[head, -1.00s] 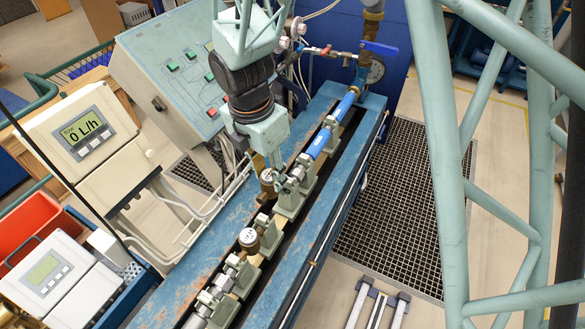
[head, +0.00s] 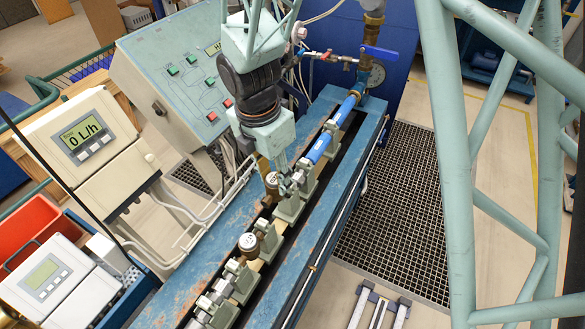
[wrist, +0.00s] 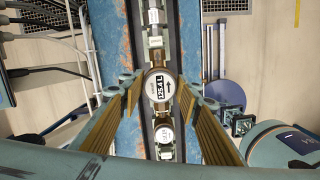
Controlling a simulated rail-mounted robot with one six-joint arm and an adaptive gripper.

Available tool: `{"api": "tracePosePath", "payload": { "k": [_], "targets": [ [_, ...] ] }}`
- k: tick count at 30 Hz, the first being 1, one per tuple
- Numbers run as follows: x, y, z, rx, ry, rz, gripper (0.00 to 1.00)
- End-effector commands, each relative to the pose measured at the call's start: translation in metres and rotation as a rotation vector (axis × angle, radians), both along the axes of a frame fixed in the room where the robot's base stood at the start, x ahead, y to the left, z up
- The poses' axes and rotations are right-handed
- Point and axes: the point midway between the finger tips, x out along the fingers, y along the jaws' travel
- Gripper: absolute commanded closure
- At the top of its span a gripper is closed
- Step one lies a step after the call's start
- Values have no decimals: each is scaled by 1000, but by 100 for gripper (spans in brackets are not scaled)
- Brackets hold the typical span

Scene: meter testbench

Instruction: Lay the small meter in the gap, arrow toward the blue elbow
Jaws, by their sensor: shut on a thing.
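The small meter (wrist: 163,90) has a round white face reading about 125.4 L, a dark arrow mark and a brass body. The arrow's direction is too small to tell. My gripper (wrist: 161,93) is shut on it, one finger on each side. In the head view the small meter (head: 271,180) is just left of the clamp row, below my gripper (head: 280,184). In the wrist view it lines up with the row; its height above the gap is unclear. A blue pipe piece (head: 319,148) lies farther up the row.
A second brass meter (head: 248,242) sits nearer in the row. Grey clamps (head: 290,207) line the slot of the blue bench (head: 205,255). A control panel (head: 180,75) stands left. A blue-handled valve (head: 382,52) is at the far end.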

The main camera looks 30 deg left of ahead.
Motion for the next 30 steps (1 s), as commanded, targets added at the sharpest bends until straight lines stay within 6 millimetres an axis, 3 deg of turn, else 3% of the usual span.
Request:
{"api": "tracePosePath", "payload": {
  "k": [8,30],
  "targets": [
    [0,1,-5,3,-2,1,86],
    [0,0,-54,2,-1,1,86]
  ]
}}
